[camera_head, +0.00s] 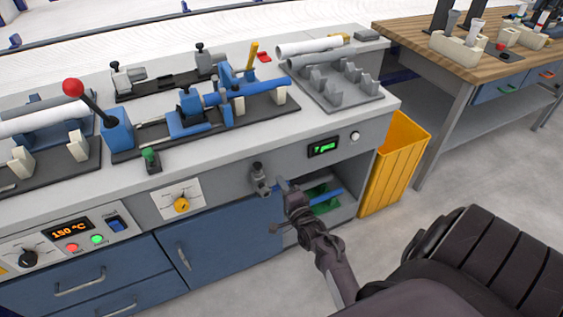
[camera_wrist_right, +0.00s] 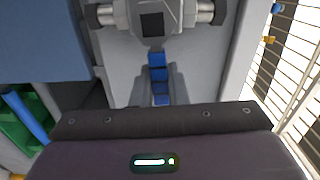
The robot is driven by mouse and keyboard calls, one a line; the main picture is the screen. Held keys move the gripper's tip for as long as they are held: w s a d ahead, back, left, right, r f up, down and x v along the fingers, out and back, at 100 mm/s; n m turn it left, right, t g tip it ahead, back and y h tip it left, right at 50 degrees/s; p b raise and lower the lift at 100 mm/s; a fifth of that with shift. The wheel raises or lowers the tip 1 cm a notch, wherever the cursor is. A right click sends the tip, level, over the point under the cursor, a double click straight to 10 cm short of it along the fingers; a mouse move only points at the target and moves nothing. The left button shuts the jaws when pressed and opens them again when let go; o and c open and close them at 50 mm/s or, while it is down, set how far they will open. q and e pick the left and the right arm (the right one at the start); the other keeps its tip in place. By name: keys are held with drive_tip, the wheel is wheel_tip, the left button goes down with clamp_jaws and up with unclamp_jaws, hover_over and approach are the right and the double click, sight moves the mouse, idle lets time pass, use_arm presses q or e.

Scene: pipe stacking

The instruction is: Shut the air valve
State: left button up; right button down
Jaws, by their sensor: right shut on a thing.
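The air valve (camera_head: 259,176) is a grey metal fitting on the front face of the bench, below the worktop edge. It also shows at the top of the right wrist view (camera_wrist_right: 152,18), with a blue lever (camera_wrist_right: 158,70) reaching from it toward my gripper. My right gripper (camera_head: 285,187) is at the valve, its arm coming from the lower right. In the wrist view its fingers (camera_wrist_right: 158,88) are shut on the blue lever, one on each side. The lever's far end is hidden by the gripper body. My left gripper is not in view.
A yellow bin (camera_head: 395,160) stands right of the bench. An open shelf with a green item (camera_head: 324,204) lies below the valve. A blue cabinet door (camera_head: 220,245) and a yellow knob (camera_head: 182,205) are to the left. A green display (camera_head: 324,147) is above right.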

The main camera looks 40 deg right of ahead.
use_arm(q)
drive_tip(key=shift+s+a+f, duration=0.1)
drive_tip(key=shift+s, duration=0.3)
use_arm(e)
drive_tip(key=shift+f+m, duration=0.15)
drive_tip(key=shift+m, duration=0.35)
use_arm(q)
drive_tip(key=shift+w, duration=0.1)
use_arm(e)
drive_tip(key=c, duration=1.4)
unclamp_jaws()
drive_tip(key=shift+c, duration=0.2)
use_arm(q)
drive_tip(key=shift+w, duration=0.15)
use_arm(e)
drive_tip(key=shift+s, duration=0.2)
use_arm(q)
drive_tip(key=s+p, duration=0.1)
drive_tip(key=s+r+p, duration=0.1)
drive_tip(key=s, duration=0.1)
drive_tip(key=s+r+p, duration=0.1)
drive_tip(key=p, duration=0.1)
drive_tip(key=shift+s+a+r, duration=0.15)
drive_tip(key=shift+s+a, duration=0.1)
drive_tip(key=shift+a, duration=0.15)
use_arm(e)
drive_tip(key=v, duration=0.7)
drive_tip(key=shift+s, duration=0.15)
